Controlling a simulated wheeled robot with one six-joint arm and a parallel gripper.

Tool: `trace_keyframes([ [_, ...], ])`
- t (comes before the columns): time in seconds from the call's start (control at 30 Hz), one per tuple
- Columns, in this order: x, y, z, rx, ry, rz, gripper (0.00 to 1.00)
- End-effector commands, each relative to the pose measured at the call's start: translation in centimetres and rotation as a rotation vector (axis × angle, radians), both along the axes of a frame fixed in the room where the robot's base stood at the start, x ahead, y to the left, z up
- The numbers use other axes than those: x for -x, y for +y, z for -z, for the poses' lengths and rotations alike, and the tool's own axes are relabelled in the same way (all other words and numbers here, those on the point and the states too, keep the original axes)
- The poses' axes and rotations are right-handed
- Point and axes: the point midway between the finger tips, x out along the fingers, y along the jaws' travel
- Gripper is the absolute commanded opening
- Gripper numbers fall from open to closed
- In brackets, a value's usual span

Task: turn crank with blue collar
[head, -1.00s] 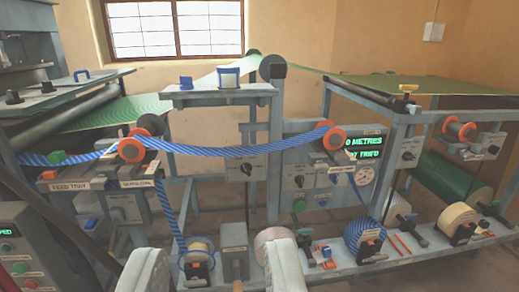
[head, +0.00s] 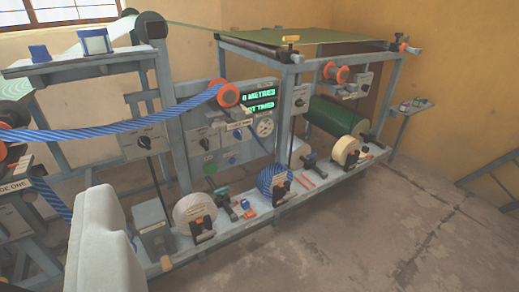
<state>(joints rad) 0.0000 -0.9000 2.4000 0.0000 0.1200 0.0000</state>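No crank with a blue collar can be made out for sure. A pale part of my own arm fills the lower left and hides some of the machine. My gripper's fingertips do not show.
A grey control panel (head: 205,160) with a green-lit display (head: 258,105) stands mid frame. A blue striped web (head: 110,132) runs to an orange-ended roller (head: 228,95). A green roll (head: 338,126) lies at the right. The concrete floor (head: 400,225) in front is clear.

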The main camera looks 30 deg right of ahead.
Motion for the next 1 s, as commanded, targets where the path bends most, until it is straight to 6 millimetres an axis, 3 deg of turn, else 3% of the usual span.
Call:
trace_keyframes([
  [0.3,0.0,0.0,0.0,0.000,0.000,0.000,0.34],
  [0.4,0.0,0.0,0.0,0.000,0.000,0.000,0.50],
  [0.67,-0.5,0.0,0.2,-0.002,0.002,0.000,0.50],
  [0.77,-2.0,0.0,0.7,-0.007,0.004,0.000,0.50],
  [1.0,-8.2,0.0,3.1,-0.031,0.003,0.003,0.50],
])
